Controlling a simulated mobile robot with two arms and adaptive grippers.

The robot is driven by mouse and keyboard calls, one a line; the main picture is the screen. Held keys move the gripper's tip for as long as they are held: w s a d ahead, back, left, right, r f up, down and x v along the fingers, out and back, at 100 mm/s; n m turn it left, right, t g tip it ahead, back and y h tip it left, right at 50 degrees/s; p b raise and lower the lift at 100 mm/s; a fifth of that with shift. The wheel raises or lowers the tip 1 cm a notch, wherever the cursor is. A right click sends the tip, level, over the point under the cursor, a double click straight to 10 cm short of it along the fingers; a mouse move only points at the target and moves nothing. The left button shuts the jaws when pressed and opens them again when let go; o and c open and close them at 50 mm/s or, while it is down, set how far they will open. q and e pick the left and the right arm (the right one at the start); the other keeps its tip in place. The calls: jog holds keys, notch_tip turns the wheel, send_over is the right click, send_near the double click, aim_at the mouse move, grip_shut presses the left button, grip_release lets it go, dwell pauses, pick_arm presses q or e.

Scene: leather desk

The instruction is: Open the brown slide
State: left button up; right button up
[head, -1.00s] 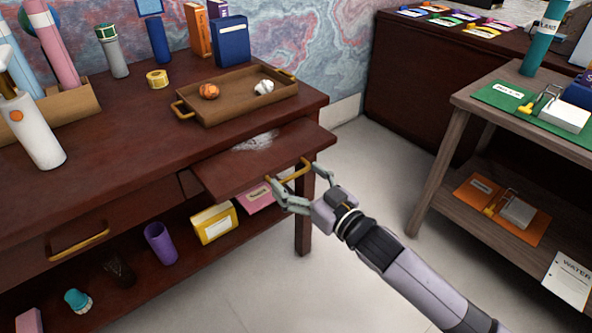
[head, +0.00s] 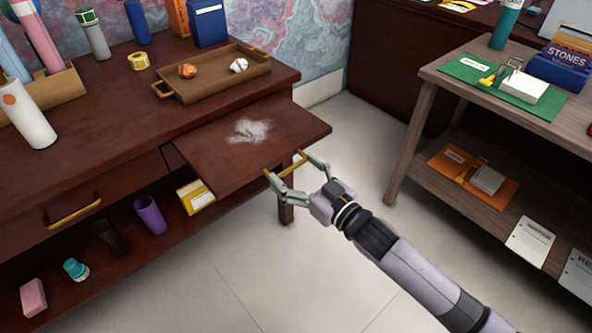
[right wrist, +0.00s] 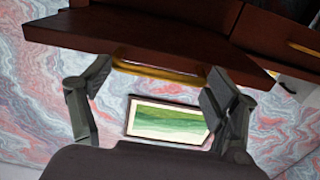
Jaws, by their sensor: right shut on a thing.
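The brown slide (head: 215,150) is a flat reddish-brown board pulled well out from under the desk top, with a pale powdery patch (head: 250,131) on it. Its brass handle (head: 292,164) is on the front edge. My right gripper (head: 298,168) is at that handle, one finger at each end of it, shut on it. In the right wrist view, the handle (right wrist: 158,68) spans between the two fingers under the board's edge. My left gripper is not in view.
A wooden tray (head: 185,95) with an orange and a white crumpled ball sits on the desk above. A closed drawer with a brass handle (head: 74,212) is at left. A grey side table (head: 425,75) stands at right, with clear floor between.

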jog(key=shift+f, duration=0.15)
jog(key=o, duration=1.7)
jog(key=shift+d, duration=0.1)
jog(key=shift+c, duration=0.2)
jog(key=shift+f, duration=0.1)
jog(key=shift+s, duration=0.2)
jog(key=v, duration=1.1)
jog(key=shift+d+r, duration=0.2)
jog(key=shift+d, duration=0.2)
jog(key=shift+s, duration=0.1)
jog(key=shift+c, duration=0.2)
